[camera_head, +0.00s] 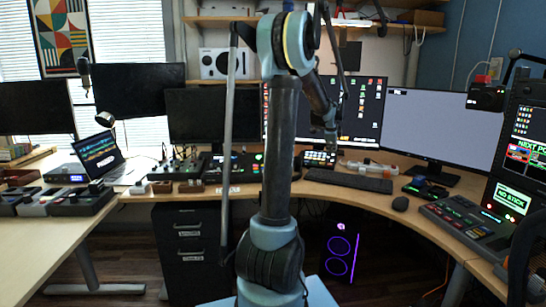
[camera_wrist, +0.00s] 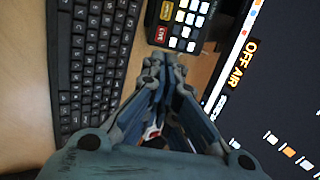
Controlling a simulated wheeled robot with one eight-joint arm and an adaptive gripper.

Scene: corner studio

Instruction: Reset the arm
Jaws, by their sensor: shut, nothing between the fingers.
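My arm rises through the middle of the head view and bends over at the top. My gripper (camera_head: 331,132) hangs down at the right of the upright link, in front of the dark monitor with desktop icons (camera_head: 365,108). In the wrist view my gripper (camera_wrist: 163,85) has its blue-grey fingers drawn together, with nothing held between them. It is above the desk, with the black keyboard (camera_wrist: 92,60) to its left and a small keypad with lit buttons (camera_wrist: 183,22) beyond its tips. The exact gap between gripper and desk cannot be told.
The curved wooden desk (camera_head: 430,175) carries a keyboard (camera_head: 348,181), a mouse (camera_head: 400,203), a control panel (camera_head: 470,222), a laptop (camera_head: 102,158) and a mixer (camera_head: 176,165). A grey-screen monitor (camera_head: 437,127) stands right. A black drawer unit (camera_head: 190,245) and a purple-lit computer (camera_head: 341,252) stand below.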

